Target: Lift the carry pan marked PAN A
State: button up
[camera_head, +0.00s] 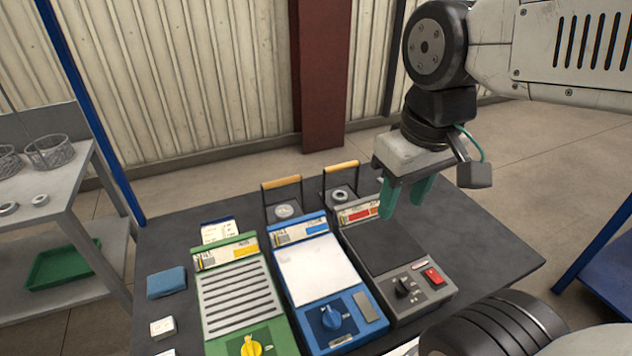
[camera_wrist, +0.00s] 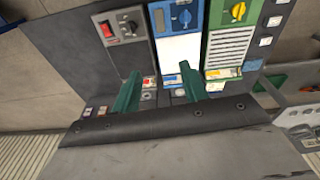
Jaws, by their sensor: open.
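Two dark carry pans with upright wire bails and light wooden handles stand at the back of the dark table. The left pan (camera_head: 270,213) sits behind the blue unit and holds a round pale piece. The right pan (camera_head: 329,196) sits behind the dark grey unit and holds a round metal piece. I cannot read a PAN A mark on either. My gripper (camera_head: 404,202) is open and empty, with green fingers pointing down, to the right of the right pan and apart from it. The gripper (camera_wrist: 160,89) also shows in the wrist view, its fingers partly hiding the area around the pans.
A green slotted unit (camera_head: 235,292), a blue unit (camera_head: 316,269) and a dark grey unit (camera_head: 380,245) with a red switch stand side by side. A blue cloth-like block (camera_head: 166,282) lies at left. The table's right side is clear. A shelf with wire baskets (camera_head: 47,152) stands left.

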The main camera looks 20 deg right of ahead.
jog(key=w+d+n, duration=0.2)
jog(key=w+n, duration=0.2)
jog(key=w, duration=0.8)
jog(key=n, duration=1.3)
send_over(341, 165)
jog(key=s, duration=0.2)
notch_tip(341, 165, down, 19)
jog(key=f, duration=0.1)
jog(key=w+f, duration=0.1)
jog(key=shift+f+t, duration=0.35)
jog(key=shift+t, duration=0.05)
jog(key=f, duration=0.2)
jog(key=w+f, duration=0.1)
jog(key=f, duration=0.2)
jog(key=shift+w+f, duration=0.2)
jog(key=shift+f, duration=0.05)
grip_shut()
